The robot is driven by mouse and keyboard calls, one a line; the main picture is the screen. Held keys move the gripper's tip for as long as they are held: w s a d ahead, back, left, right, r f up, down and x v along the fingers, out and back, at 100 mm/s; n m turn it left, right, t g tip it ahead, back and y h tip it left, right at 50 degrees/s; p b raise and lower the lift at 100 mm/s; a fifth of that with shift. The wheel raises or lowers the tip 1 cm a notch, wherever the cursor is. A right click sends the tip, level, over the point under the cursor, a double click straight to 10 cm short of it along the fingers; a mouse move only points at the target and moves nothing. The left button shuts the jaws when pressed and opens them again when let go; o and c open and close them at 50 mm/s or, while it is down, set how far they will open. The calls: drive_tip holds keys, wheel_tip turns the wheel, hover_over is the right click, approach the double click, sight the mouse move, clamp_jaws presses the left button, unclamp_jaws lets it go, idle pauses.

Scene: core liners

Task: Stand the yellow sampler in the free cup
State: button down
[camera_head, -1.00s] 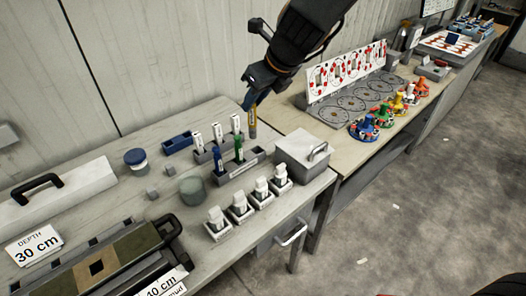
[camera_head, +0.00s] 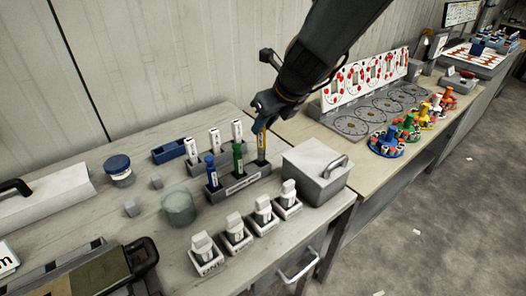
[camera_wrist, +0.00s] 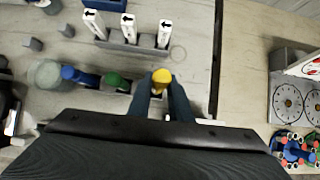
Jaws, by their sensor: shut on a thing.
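The yellow sampler (camera_head: 262,147) is upright in my gripper (camera_head: 265,120), which is shut around its upper part. In the wrist view its yellow cap (camera_wrist: 161,77) shows between the two fingers (camera_wrist: 163,90). The grey labelled cup rack (camera_head: 240,186) holds a blue sampler (camera_head: 211,172) at its left and a green sampler (camera_head: 238,158) in its middle. The yellow sampler's lower end is at the right-hand cup, in line with the other two. I cannot tell whether it rests on the cup's floor; the fingers hide the cup in the wrist view.
Three white label sticks (camera_head: 215,142) stand in a rack just behind. A grey lidded box (camera_head: 314,172) stands close on the right. White-capped holders (camera_head: 235,230) line the front, and a glass jar (camera_head: 179,208) is to the left. A blue tray (camera_head: 170,152) lies behind.

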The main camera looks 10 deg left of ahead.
sight(264, 140)
drive_tip(key=shift+f+b, duration=1.45)
drive_tip(key=shift+f, duration=1.25)
drive_tip(key=shift+f, duration=0.1)
drive_tip(key=c, duration=1.6)
unclamp_jaws()
drive_tip(key=p+v, duration=0.4)
drive_tip(key=v, duration=0.8)
